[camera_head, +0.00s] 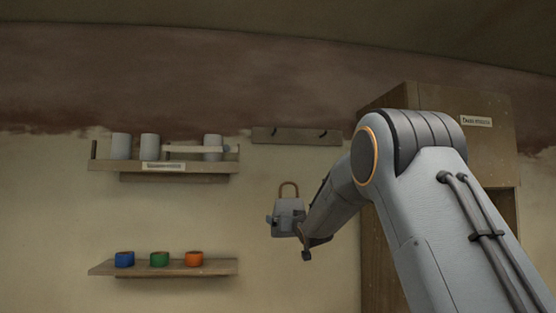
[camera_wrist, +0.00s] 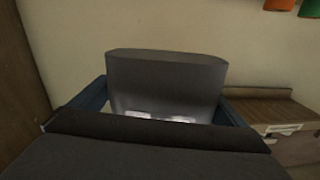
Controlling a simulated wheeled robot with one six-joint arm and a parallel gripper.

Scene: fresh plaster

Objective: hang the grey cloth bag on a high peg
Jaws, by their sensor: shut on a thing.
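The grey cloth bag (camera_head: 289,208) has a tan loop handle on top and hangs upright in front of the wall in the head view. My gripper (camera_head: 286,219) is shut on the bag, with parts of the jaws showing at its sides. In the wrist view the grey bag (camera_wrist: 165,82) fills the middle, between the jaws; its loop is not seen there. A wooden peg rail (camera_head: 297,136) is fixed high on the wall, above the bag and apart from it. Two dark pegs show on it, a left one (camera_head: 276,133) and a right one (camera_head: 322,134).
Left of the rail, an upper shelf (camera_head: 200,168) holds several grey cylinders. A lower shelf (camera_head: 170,267) holds blue, green and orange round items. A tall wooden cabinet (camera_head: 375,240) stands right, behind my arm. The wall between bag and rail looks clear.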

